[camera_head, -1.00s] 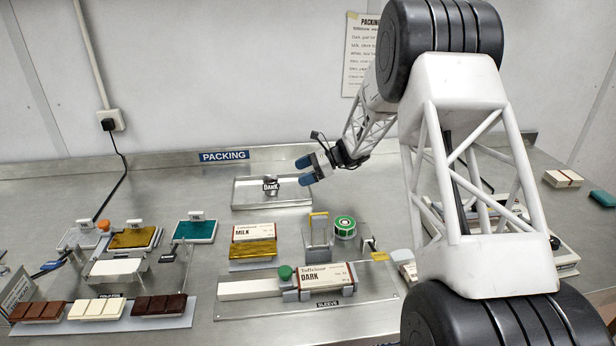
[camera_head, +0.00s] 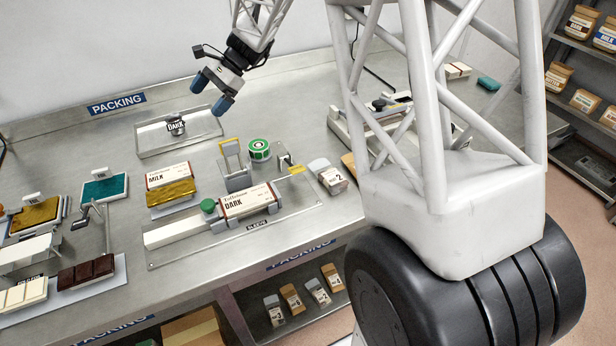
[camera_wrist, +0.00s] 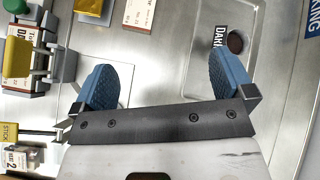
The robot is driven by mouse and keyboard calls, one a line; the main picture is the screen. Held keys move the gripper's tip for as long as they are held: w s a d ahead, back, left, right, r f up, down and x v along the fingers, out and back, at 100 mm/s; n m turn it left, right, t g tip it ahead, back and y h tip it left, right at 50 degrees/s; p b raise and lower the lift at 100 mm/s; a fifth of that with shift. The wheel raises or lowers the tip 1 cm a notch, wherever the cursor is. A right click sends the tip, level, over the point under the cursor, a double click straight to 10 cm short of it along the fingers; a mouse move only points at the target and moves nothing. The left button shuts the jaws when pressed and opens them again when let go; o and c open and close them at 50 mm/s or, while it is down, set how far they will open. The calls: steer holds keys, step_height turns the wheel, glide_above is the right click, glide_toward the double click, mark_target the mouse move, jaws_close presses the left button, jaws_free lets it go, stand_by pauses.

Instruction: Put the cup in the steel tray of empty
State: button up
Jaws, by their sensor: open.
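A small steel cup (camera_head: 176,126) with a DARK label stands in the shallow steel tray (camera_head: 203,125) at the back of the bench. In the wrist view the cup (camera_wrist: 236,42) shows a round dark brown mouth, beside its DARK label; I cannot tell whether that is contents or shadow. My gripper (camera_head: 212,93) has blue fingertips, open and apart, with nothing between them. It hangs above the tray's right back corner, right of the cup and not touching it. In the wrist view my gripper (camera_wrist: 165,78) has the cup beyond its right finger.
A sleeve fixture with a DARK box (camera_head: 246,201), a grey stand (camera_head: 235,170) and a green-topped roll (camera_head: 259,150) stand in front of the tray. A MILK box (camera_head: 169,176) and gold bar lie nearby. The bench left of the tray is clear.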

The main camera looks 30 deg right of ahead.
steer(key=s+d+r+n+t+h, duration=0.1)
steer(key=s+d+n+h, duration=0.1)
steer(key=s, duration=1.2)
steer(key=s+d+r+n+t+h, duration=0.1)
steer(key=s+n, duration=0.5)
steer(key=s, duration=0.8)
steer(key=s+d+r+n+t+h, duration=0.1)
steer(key=s+d+r+n+h, duration=0.2)
steer(key=s+h, duration=0.4)
steer(key=s+d+n, duration=0.1)
steer(key=s+n, duration=0.1)
steer(key=s, duration=0.6)
steer(key=shift+d+r, duration=0.25)
steer(key=shift+d, duration=0.1)
